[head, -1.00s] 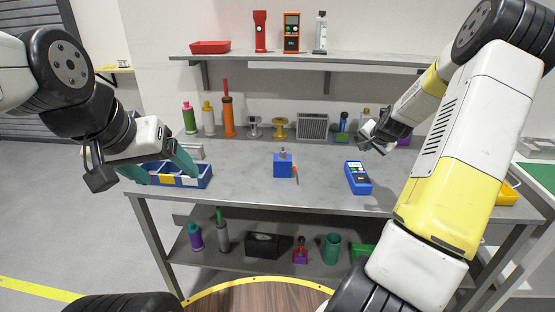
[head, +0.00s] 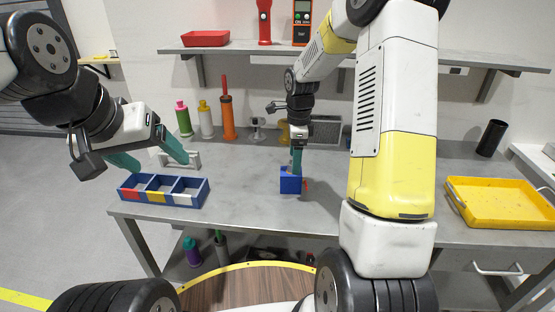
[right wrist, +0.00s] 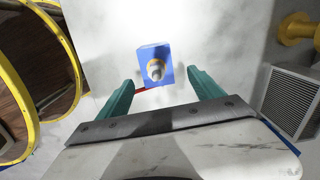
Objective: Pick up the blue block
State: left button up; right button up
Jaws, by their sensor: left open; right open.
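The blue block (head: 288,185) stands on the grey workbench, partly hidden by my right gripper. In the right wrist view the blue block (right wrist: 144,55) shows a yellow-ringed grey knob on top and a red piece at its side. My right gripper (head: 296,163) points down at it. In the right wrist view the open fingers (right wrist: 162,78) lie to either side, with the block between and slightly beyond the tips. No grip on it shows. My left gripper (head: 164,162) is open and empty above the blue compartment tray (head: 178,202) at the bench's left.
A yellow tray (head: 500,222) and a black cup (head: 491,138) stand at the right. Bottles (head: 206,118) and a grey vent box (head: 326,130) line the back; it also shows in the right wrist view (right wrist: 290,100). The bench between compartment tray and block is clear.

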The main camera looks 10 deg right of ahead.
aim_at(291, 176)
jog(key=shift+a+r, duration=0.15)
jog(key=shift+a, duration=0.2)
jog(key=shift+f+m, duration=0.2)
jog(key=shift+m, duration=0.1)
jog(key=f, duration=0.7)
jog(key=shift+a+f, duration=0.15)
jog(key=shift+a, duration=0.05)
grip_shut()
